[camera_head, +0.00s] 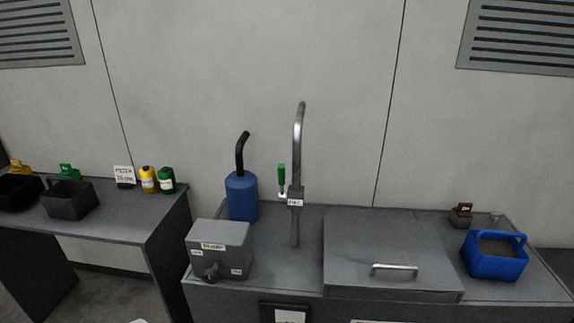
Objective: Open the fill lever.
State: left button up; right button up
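The fill lever (281,178) has a green handle and stands upright at the left side of a curved metal spout pipe (298,140). A small white label (294,203), which seems to read FILL, is on the pipe at the lever's base. The pipe rises from the grey counter behind and between a grey box and a flat lid. Neither of my grippers shows in the head view, and nothing touches the lever.
A blue cylinder (242,197) with a black spout stands left of the lever. A grey knobbed box (220,248) is in front. A handled lid (385,250) and blue basket (495,256) are right. A side table (120,215) holds bins and bottles.

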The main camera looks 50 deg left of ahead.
aim_at(282, 178)
jog(key=u, duration=1.35)
jog(key=k, duration=0.15)
jog(key=u, duration=1.1)
